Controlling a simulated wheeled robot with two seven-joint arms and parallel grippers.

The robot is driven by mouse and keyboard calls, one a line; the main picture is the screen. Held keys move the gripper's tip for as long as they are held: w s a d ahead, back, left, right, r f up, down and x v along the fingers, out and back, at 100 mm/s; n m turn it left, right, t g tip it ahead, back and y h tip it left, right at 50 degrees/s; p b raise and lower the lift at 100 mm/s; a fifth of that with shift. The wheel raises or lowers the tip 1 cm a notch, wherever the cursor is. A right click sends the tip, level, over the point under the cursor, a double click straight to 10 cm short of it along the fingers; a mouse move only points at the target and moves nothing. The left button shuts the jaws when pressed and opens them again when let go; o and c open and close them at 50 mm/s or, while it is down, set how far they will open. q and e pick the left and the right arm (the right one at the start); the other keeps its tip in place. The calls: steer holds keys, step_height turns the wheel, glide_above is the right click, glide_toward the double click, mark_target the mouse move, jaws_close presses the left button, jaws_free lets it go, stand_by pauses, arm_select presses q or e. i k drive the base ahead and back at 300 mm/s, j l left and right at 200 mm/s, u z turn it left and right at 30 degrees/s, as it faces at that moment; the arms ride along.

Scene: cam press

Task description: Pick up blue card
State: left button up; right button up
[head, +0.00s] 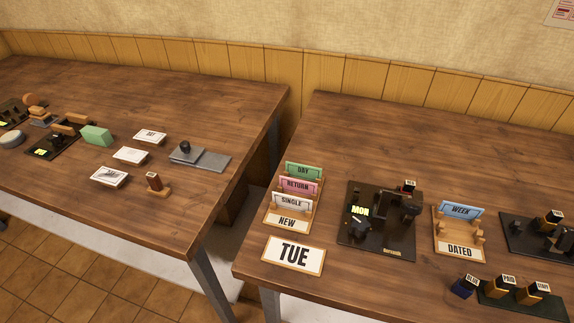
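The blue card (461,209), marked "WEEK", stands upright in the wooden holder (460,231) labelled "DATED" on the right table. It is the only card that shows in that holder. Neither of my grippers is in the head view.
Left of the holder is a black press (380,225) showing "MON". Further left, a rack (285,215) labelled "NEW" holds green, pink and white cards, with a "TUE" sign (294,254) in front. Stamps (508,285) sit front right. A gap separates the left table (220,105).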

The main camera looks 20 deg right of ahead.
mark_target(462, 212)
steer(key=z, duration=1.8)
steer(key=l+u, duration=0.15)
steer(key=u, duration=0.25)
steer(key=l+u, duration=0.15)
steer(key=u, duration=0.25)
steer(key=k+l+u, duration=0.1)
steer(key=u, duration=0.3)
